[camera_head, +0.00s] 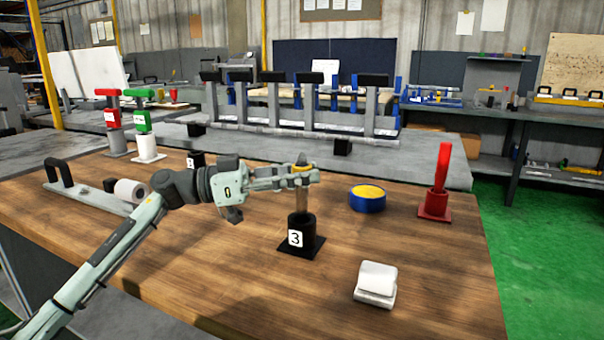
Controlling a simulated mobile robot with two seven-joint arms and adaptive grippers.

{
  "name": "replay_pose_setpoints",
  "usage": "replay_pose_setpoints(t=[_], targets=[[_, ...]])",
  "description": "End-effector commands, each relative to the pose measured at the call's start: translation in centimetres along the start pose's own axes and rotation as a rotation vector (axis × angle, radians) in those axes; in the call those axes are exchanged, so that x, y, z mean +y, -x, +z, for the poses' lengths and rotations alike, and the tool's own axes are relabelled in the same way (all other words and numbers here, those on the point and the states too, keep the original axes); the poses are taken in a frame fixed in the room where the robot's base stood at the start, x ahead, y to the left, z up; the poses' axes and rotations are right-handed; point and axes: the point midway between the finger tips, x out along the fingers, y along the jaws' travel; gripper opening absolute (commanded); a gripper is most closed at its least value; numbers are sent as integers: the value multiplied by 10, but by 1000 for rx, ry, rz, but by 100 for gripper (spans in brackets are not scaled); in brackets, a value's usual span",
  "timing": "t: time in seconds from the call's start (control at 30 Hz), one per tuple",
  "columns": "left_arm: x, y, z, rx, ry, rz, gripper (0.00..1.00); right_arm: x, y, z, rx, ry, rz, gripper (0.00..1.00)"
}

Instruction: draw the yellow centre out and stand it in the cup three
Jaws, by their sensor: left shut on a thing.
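Cup three (302,240) is black, on a square base, with a white label "3", and stands on the wooden table. My left gripper (301,177) comes in from the left, level, and is shut on the centre near its yellow band. The fingers partly hide the band. My right gripper is not in view.
A blue and yellow round piece (367,199), a red holder with a red bar (441,172) and a white block (376,283) stand to the right. Another black cup (196,160) is behind my arm. A grey plate with a black handle (60,173) is at left.

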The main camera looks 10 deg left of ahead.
Motion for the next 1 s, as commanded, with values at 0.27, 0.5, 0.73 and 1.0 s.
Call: replay_pose_setpoints(t=[0.27,0.5,0.73,1.0], targets=[[0,0,-1,3,-1,0,0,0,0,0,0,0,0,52],[0,1,5,3,0,0,0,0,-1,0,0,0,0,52],[0,1,10,2,-1,-1,0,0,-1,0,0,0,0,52],[0,2,17,2,0,-1,0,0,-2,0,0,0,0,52]])
